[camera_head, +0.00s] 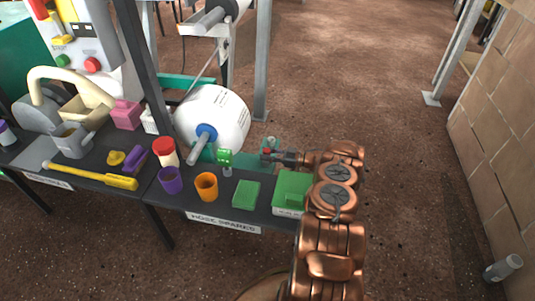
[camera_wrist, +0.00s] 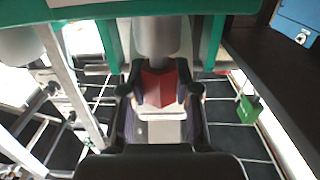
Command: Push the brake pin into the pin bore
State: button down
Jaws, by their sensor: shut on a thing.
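My gripper (camera_head: 273,156) reaches left from my copper arm to the teal frame behind the right end of the bench. In the wrist view, the two dark fingers of my gripper (camera_wrist: 160,90) are shut on a red piece (camera_wrist: 161,82), which I take to be the brake pin. A bit of red (camera_head: 267,149) also shows at the fingertips in the head view. A grey cylindrical part (camera_wrist: 157,37) stands just beyond the red piece, between teal uprights. I cannot tell whether they touch. The pin bore cannot be made out, and the pin's far end is hidden.
A large white roll (camera_head: 222,117) with a blue hub stands left of my gripper. The dark bench (camera_head: 222,207) holds an orange cup (camera_head: 206,186), a purple cup (camera_head: 171,180), a green block (camera_head: 246,194) and a green box (camera_head: 291,190) close to my arm.

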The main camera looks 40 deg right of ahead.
jog(key=shift+f, duration=0.7)
jog(key=c, duration=0.8)
grip_release()
jog(key=shift+o, duration=0.2)
jog(key=shift+d, duration=0.1)
jog(key=v, duration=1.1)
jog(key=shift+s+d, duration=0.25)
jog(key=shift+s, duration=0.1)
jog(key=shift+r, duration=0.1)
notch_tip(320, 180, up, 10)
jog(key=shift+s+d, duration=0.1)
